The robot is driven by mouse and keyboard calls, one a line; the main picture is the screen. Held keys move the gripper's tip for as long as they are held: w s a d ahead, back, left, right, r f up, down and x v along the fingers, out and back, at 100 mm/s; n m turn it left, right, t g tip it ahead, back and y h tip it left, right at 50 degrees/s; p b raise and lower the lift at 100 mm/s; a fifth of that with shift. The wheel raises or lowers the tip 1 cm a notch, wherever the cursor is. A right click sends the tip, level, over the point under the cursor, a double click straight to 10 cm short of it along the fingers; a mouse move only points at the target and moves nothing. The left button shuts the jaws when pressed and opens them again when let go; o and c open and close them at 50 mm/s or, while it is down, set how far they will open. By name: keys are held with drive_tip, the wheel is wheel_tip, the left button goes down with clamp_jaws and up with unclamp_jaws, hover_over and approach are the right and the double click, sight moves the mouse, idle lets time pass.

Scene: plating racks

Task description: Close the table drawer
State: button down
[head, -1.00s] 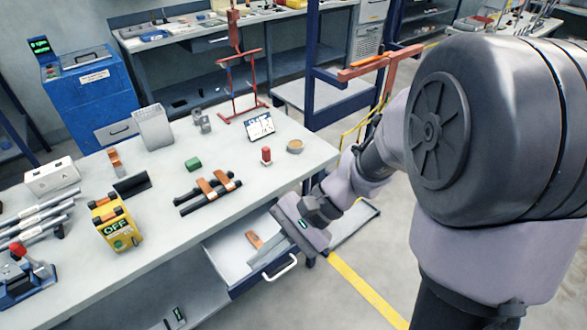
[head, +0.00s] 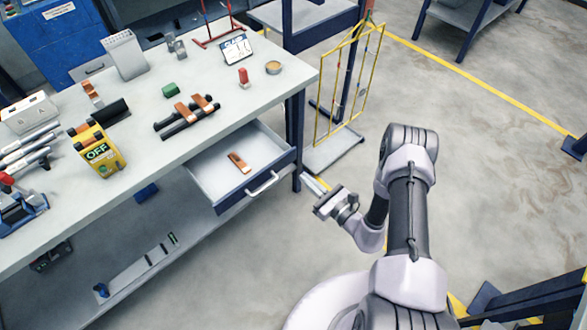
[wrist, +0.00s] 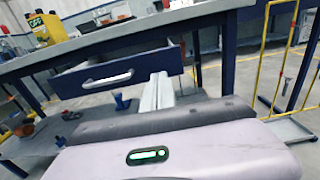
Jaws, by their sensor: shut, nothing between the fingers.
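The table drawer (head: 221,184) is pulled out below the right end of the grey table (head: 228,110). It has a dark blue front and a white curved handle (head: 262,184). A copper-coloured piece (head: 238,161) lies inside. My gripper (head: 316,184) is shut and empty, to the right of the drawer front and apart from it. In the wrist view the drawer front (wrist: 135,69) and its handle (wrist: 108,80) show beyond my shut fingers (wrist: 157,92). The drawer's inside is mostly hidden there.
The tabletop holds a yellow box marked OFF (head: 97,150), dark bars with copper strips (head: 187,117) and a red-topped item (head: 243,76). A yellow frame rack (head: 347,85) stands behind the table's right end.

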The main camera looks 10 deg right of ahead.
sight(286, 161)
drive_tip(key=b+x, duration=0.2)
drive_tip(key=x, duration=0.5)
